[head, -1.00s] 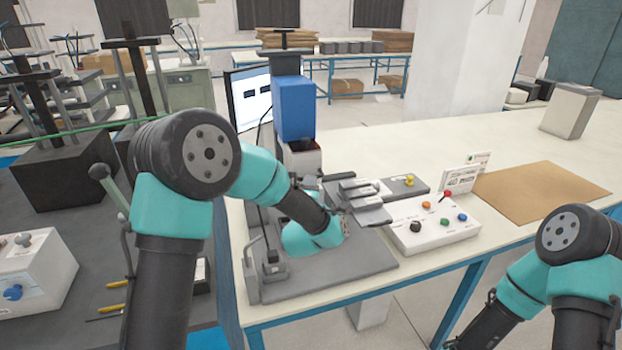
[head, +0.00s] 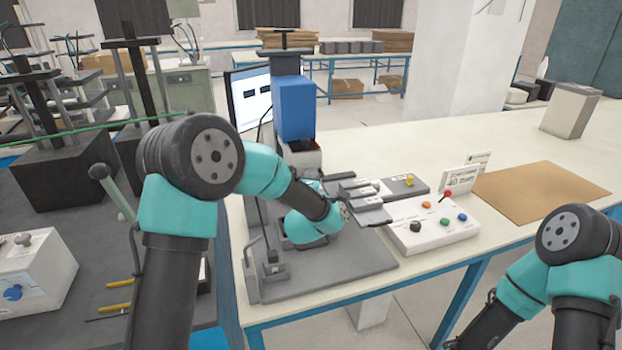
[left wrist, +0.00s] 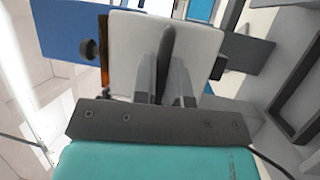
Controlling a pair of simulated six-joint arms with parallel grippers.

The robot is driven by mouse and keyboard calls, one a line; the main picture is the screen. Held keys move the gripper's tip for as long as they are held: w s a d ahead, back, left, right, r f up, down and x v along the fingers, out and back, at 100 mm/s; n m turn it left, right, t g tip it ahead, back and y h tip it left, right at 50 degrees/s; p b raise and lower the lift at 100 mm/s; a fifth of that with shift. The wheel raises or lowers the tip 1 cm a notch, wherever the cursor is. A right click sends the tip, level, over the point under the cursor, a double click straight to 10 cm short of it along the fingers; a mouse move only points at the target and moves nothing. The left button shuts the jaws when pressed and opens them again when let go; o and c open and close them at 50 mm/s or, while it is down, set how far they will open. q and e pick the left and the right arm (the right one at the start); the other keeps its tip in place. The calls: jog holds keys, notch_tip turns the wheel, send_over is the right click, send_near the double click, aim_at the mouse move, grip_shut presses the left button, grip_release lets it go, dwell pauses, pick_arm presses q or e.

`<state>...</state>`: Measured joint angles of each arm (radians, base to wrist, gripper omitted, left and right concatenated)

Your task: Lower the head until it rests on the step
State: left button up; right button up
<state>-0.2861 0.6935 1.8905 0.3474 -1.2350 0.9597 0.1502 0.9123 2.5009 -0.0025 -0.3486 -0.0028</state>
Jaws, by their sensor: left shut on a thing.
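A blue machine head (head: 295,108) with a pale lower part stands on a column at the back of a grey base plate (head: 340,272). My left gripper (left wrist: 163,90) is shut on a dark bar-like handle (left wrist: 165,50) in front of a white block (left wrist: 132,45) in the left wrist view. In the head view my left wrist covers the fingers and the space below the machine head. I cannot make out the step or whether the head touches anything. My right arm shows at the lower right, its gripper out of view.
A white control box (head: 435,226) with coloured knobs stands right of the base plate. Grey clamp-like parts (head: 362,205) sit near my left wrist. A brown mat (head: 540,190) lies on the table at the right. A monitor (head: 248,98) stands beside the column.

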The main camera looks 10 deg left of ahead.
pick_arm(q)
grip_shut()
jog(key=shift+f, duration=1.75)
jog(key=o, duration=0.6)
grip_release()
jog(key=shift+o, duration=0.3)
jog(key=shift+s, duration=0.1)
jog(key=s+d+f, duration=0.2)
jog(key=s, duration=1.5)
jog(key=shift+f, duration=0.35)
